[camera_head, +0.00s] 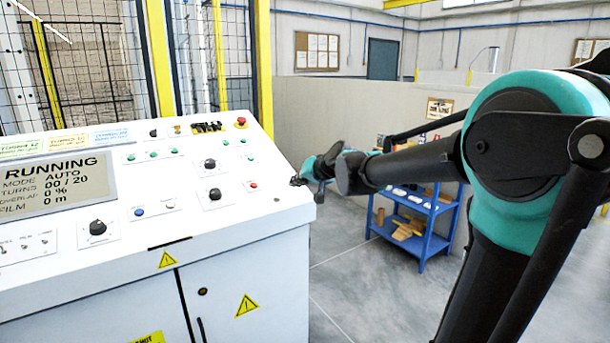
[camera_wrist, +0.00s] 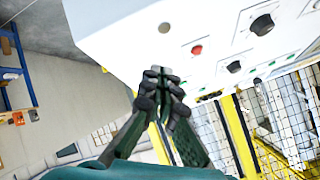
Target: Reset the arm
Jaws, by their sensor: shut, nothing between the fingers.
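My arm, black with teal joints, reaches in from the right in the head view. My gripper (camera_head: 299,181) is at the right edge of the white control panel (camera_head: 180,215), near its red and green buttons. In the wrist view my gripper (camera_wrist: 157,72) has its fingers together with nothing between them, in front of the panel's edge (camera_wrist: 110,25). I cannot tell whether the fingertips touch the panel. The panel's screen (camera_head: 58,186) reads RUNNING, mode AUTO, turns 00 / 20.
A blue shelf (camera_head: 420,215) with boxes and small items stands behind my arm. A yellow-framed mesh fence (camera_head: 75,65) rises behind the panel. A low grey wall (camera_head: 340,110) runs across the back. The grey floor (camera_head: 345,265) right of the panel is clear.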

